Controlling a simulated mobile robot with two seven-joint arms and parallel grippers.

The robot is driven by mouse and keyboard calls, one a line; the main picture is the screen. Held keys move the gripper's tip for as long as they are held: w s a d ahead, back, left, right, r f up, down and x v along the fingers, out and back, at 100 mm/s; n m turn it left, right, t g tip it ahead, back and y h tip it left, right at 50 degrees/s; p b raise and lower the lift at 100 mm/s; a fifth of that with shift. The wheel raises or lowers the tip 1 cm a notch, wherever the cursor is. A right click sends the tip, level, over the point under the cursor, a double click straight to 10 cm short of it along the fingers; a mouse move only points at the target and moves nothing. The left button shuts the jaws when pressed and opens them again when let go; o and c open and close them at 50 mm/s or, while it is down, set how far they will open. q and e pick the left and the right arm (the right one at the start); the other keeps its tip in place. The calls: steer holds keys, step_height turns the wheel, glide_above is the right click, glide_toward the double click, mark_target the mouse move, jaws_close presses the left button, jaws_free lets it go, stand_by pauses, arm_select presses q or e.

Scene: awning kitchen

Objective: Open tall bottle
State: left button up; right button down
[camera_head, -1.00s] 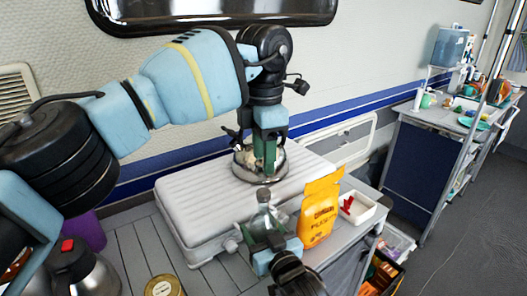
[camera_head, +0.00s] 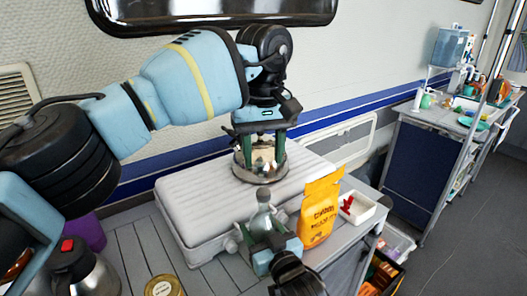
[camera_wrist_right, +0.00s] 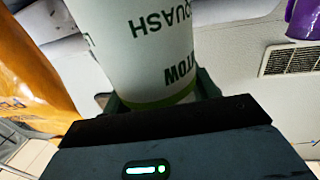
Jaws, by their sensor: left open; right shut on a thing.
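The tall bottle (camera_head: 263,216), clear with a dark cap, stands upright near the counter's front in the head view. My right gripper (camera_head: 265,243) is shut on its lower part. In the right wrist view the bottle (camera_wrist_right: 150,50) shows a white label with dark lettering and a green band, between the fingers of my right gripper (camera_wrist_right: 160,95). My left gripper (camera_head: 260,148) is open behind and above the bottle, apart from it. Its green fingers point down over a round metal dish (camera_head: 258,177) holding small pale things. I cannot tell whether they touch those things.
The dish sits on a white ribbed case (camera_head: 190,205). An orange bag (camera_head: 319,210) stands right of the bottle, beside a white tray (camera_head: 365,210). A kettle (camera_head: 85,275) and a round tin (camera_head: 163,287) are at the lower left. A wall rises behind the case.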

mark_target(264, 192)
arm_select(q)
steer(key=m, duration=0.9)
steer(key=shift+f, duration=0.15)
steer(key=shift+f, duration=3.9)
jaws_close()
